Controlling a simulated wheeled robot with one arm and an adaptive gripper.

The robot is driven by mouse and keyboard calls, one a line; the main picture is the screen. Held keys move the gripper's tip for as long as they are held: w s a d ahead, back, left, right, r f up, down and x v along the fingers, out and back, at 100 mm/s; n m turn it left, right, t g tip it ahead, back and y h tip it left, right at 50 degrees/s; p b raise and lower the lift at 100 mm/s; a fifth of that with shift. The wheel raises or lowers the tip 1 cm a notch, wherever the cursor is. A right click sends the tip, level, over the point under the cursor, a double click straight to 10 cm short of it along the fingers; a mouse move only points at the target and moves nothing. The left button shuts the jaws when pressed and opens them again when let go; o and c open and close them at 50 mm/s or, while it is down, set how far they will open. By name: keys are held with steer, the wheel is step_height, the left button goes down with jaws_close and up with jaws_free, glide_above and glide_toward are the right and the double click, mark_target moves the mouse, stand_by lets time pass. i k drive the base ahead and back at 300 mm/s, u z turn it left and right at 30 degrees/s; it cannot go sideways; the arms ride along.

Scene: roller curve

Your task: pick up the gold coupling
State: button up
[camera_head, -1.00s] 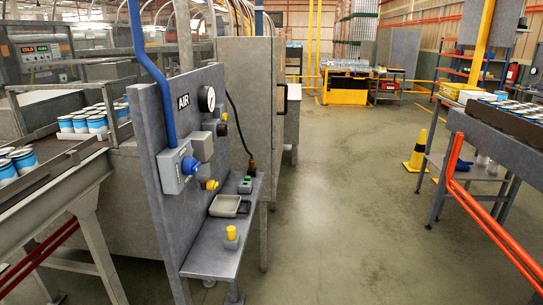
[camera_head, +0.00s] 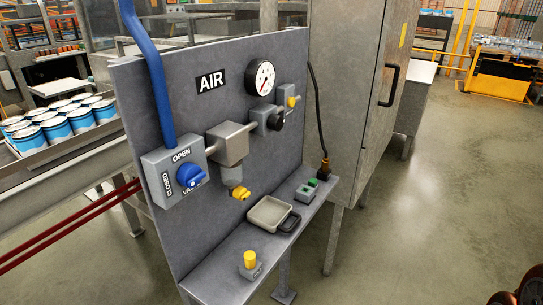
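Several gold or yellow parts show at the grey air panel, and I cannot tell for sure which is the coupling. A brass-orange fitting (camera_head: 324,168) stands at the lower end of a black hose (camera_head: 316,105), at the far end of the shelf. A yellow cylinder (camera_head: 250,259) stands upright on a small grey base at the near end. My gripper is not in view.
The narrow shelf (camera_head: 225,283) also holds a grey tray (camera_head: 269,214), a black loop-shaped item and a green-button box (camera_head: 306,190). A blue valve knob (camera_head: 190,175) and gauge (camera_head: 262,78) are on the panel. A grey cabinet (camera_head: 345,90) stands behind. Floor at right is mostly clear.

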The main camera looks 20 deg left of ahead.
mark_target(324, 168)
steer(key=u, duration=0.9)
steer(key=i, duration=0.75)
steer(key=u, duration=0.8)
steer(key=i, duration=0.5)
